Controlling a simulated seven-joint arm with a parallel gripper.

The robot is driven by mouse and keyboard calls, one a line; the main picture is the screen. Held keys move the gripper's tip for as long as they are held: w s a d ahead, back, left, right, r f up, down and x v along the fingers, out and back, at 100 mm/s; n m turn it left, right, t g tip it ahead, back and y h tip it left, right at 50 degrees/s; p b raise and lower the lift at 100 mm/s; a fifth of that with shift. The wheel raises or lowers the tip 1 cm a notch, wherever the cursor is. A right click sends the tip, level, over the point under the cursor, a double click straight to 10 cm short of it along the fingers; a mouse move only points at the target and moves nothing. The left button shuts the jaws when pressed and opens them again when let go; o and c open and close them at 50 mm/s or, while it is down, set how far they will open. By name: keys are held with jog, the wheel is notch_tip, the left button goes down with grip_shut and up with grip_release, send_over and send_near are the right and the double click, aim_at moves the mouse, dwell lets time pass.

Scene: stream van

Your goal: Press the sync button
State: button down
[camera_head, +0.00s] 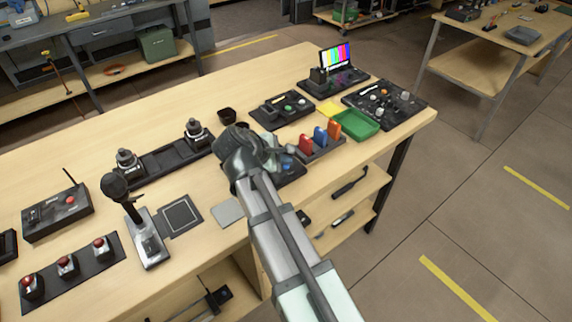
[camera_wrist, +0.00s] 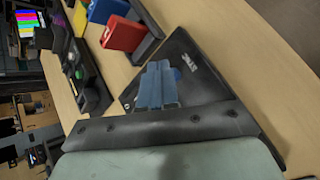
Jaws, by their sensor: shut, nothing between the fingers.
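The sync panel (camera_wrist: 205,85) is a dark plate with white lettering that seems to read SYNC, lying on the wooden bench. It also shows in the head view (camera_head: 293,174), partly covered by my arm. My gripper (camera_wrist: 158,85) shows in the wrist view as two blue-grey fingers, shut together with nothing between them, over the middle of the panel. The fingers hide the panel's middle there, and I cannot make out the button or whether they touch it. In the head view a small blue shape shows beside my wrist above the panel.
Beside the panel stands a rack with red (camera_head: 305,144), blue (camera_head: 320,136) and orange (camera_head: 334,130) pieces. A green tray (camera_head: 368,131), a button box (camera_head: 284,110) and a colour-bar screen (camera_head: 342,57) lie beyond. A joystick (camera_head: 133,203) and red buttons are at left.

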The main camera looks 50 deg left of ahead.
aim_at(284, 169)
jog(key=shift+r, duration=0.5)
jog(key=shift+r, duration=0.1)
notch_tip(284, 169, up, 5)
jog(key=shift+f, duration=0.1)
dwell(0.6)
dwell(0.6)
